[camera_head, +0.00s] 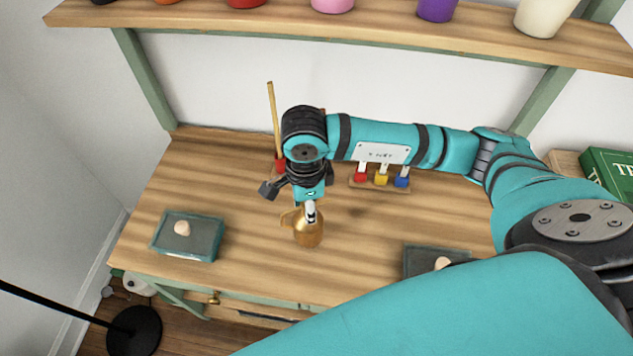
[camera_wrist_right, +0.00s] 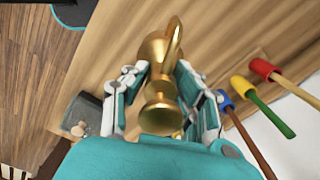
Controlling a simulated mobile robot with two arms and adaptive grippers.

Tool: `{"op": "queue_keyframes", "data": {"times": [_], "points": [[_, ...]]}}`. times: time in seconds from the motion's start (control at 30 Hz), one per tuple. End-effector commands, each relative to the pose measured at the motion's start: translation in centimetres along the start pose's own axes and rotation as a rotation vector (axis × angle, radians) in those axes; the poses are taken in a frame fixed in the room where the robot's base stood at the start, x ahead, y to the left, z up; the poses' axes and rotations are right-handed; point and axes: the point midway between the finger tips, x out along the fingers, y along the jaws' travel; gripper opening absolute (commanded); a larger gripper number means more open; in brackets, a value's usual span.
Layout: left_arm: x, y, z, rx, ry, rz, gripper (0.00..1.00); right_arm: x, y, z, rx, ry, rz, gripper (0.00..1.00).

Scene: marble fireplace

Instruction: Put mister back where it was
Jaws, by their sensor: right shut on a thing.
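The mister (camera_head: 309,234) is a shiny brass-gold bottle with a spout and a looped handle. In the head view it hangs below my right gripper (camera_head: 311,207), over the middle of the wooden table (camera_head: 250,190). In the right wrist view the mister (camera_wrist_right: 160,92) sits between the two fingers of my right gripper (camera_wrist_right: 160,70), which are shut on it. A soft shadow lies on the table to its right. I cannot tell how far its base is from the tabletop. My left gripper is not in view.
A rack (camera_head: 380,187) of red, yellow and blue-ended tools stands behind. A potted shelf (camera_head: 390,32) overhangs the back. Table beside the mister is clear.

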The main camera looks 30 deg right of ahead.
Motion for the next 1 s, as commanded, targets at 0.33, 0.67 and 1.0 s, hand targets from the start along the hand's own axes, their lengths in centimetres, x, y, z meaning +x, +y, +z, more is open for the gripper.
{"op": "queue_keyframes", "data": {"times": [0.33, 0.67, 1.0], "points": [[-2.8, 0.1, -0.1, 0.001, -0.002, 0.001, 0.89, 0.5, -7.2, -3.4, 0.001, -0.001, 0.000, 0.00], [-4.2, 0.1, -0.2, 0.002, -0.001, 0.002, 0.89, 2.5, -8.0, -3.9, -0.002, 0.000, 0.004, 0.00], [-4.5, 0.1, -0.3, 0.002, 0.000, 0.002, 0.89, 4.3, -8.1, -3.8, -0.003, -0.002, -0.001, 0.00]]}}
